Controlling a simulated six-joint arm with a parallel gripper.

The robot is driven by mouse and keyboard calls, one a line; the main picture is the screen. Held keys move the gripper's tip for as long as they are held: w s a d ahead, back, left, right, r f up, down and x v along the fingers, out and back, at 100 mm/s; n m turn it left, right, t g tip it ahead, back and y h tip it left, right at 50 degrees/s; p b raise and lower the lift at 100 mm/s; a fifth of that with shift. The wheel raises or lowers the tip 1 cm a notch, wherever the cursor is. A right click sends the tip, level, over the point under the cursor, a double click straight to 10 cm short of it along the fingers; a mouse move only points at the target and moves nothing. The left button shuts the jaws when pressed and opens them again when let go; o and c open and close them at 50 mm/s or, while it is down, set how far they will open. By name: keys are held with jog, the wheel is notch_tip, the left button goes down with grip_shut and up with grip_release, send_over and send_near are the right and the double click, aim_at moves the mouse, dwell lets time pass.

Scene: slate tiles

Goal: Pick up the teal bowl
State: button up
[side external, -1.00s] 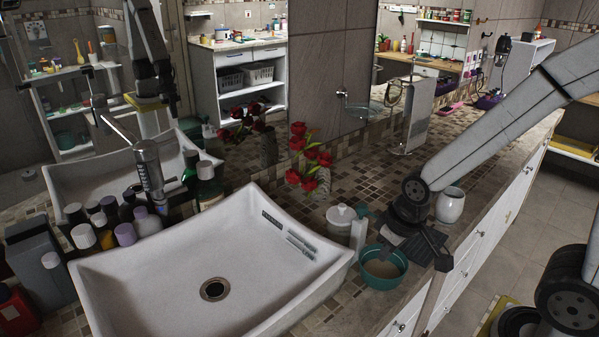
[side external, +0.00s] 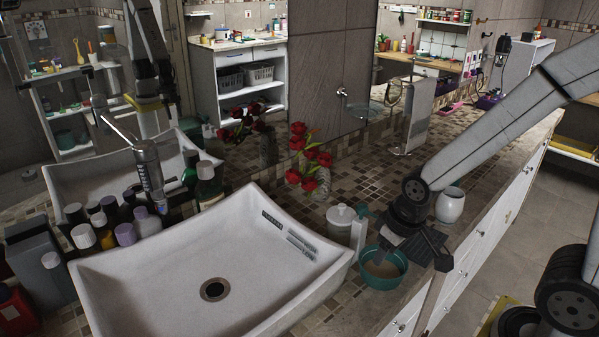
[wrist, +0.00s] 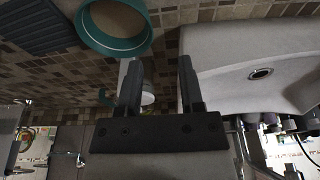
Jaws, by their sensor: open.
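The teal bowl (side external: 384,284) stands on the tiled counter to the right of the sink, with a beige inside showing. In the wrist view the bowl (wrist: 122,52) is at the top, cut off by the frame edge. My gripper (side external: 408,245) is low over the bowl's back edge in the side view and hides part of its rim. In the wrist view my gripper (wrist: 159,66) is open, and nothing is held. The bowl lies beyond the left fingertip, not between the fingers. Whether a finger touches it I cannot tell.
A white lidded jar (side external: 341,222) stands close left of the bowl, beside the white sink (side external: 165,262). A white pot (side external: 450,205) is behind my gripper. Red flowers (side external: 308,172) stand at the back. A dark ribbed object (wrist: 38,25) lies beside the bowl in the wrist view.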

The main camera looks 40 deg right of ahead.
jog(key=m+t+y, duration=0.2)
jog(key=m+y, duration=1.1)
jog(key=m, duration=0.7)
send_near(398, 277)
jog(key=shift+w+a, duration=0.1)
jog(key=shift+a, duration=0.55)
jog(key=shift+a+f, duration=0.1)
jog(key=shift+x, duration=1.3)
jog(key=shift+w, duration=0.1)
jog(key=shift+x, duration=2.5)
jog(key=shift+f, duration=0.2)
